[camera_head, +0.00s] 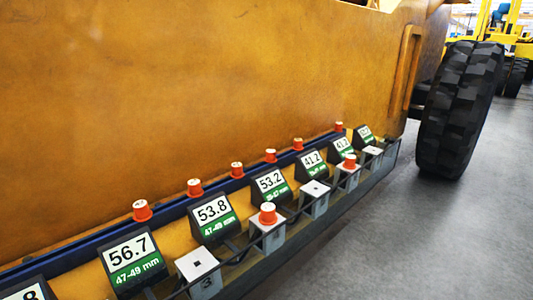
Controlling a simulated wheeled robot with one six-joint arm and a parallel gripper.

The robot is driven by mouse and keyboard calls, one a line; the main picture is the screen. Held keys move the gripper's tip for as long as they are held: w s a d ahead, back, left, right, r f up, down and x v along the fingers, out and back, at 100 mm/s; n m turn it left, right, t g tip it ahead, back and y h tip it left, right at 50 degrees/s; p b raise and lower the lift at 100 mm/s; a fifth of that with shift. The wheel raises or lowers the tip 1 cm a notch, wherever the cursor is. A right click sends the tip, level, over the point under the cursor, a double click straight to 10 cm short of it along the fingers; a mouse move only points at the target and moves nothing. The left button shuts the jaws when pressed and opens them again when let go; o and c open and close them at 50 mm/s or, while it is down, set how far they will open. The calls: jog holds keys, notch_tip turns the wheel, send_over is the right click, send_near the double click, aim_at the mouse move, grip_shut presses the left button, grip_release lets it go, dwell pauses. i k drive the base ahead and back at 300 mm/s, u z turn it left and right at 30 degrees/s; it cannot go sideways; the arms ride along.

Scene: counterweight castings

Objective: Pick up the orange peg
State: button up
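Several orange pegs with pale tops show in the head view. One orange peg (268,214) stands upright on a grey block (269,236) at the front of the rack. Another orange peg (350,161) stands on a block farther to the right. A back row runs along the blue rail, from the nearest orange peg (142,211), past others (194,188) (237,170), to the farthest (338,127). I cannot tell which one is meant. My gripper is not in view.
Display units with green labels, such as one reading 53.8 (213,218), stand between the rows. An empty block (198,268) and a dark front rail lie along the rack. A yellow machine wall (200,80) rises behind. A large black tyre (458,110) stands right. Grey floor (420,235) is clear.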

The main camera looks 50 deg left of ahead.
aim_at(271, 158)
jog(key=u, duration=0.6)
jog(key=i, duration=0.8)
jog(key=u, duration=0.9)
